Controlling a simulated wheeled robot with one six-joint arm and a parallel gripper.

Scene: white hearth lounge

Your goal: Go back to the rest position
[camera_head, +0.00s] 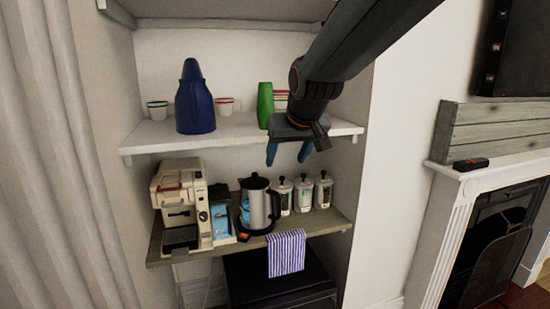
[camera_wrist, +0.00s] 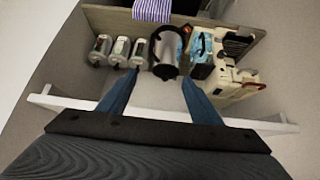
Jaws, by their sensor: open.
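My gripper (camera_head: 287,153) is open and empty, its two blue fingers pointing down in front of the white upper shelf. In the wrist view my gripper (camera_wrist: 156,90) shows its fingers spread apart with nothing between them. In that view the kettle (camera_wrist: 168,52) appears beyond the fingertips. In the head view the silver and black kettle (camera_head: 259,205) stands on the lower shelf, below the gripper and apart from it. My arm comes in from the top right of the head view and covers part of the upper shelf's right end.
The upper shelf (camera_head: 150,138) holds a blue jug (camera_head: 194,98), a green bottle (camera_head: 265,104) and mugs. The lower shelf (camera_head: 325,222) holds a coffee machine (camera_head: 182,200), white canisters (camera_head: 304,194) and a striped towel (camera_head: 286,252). A fireplace mantel (camera_head: 500,168) stands at right.

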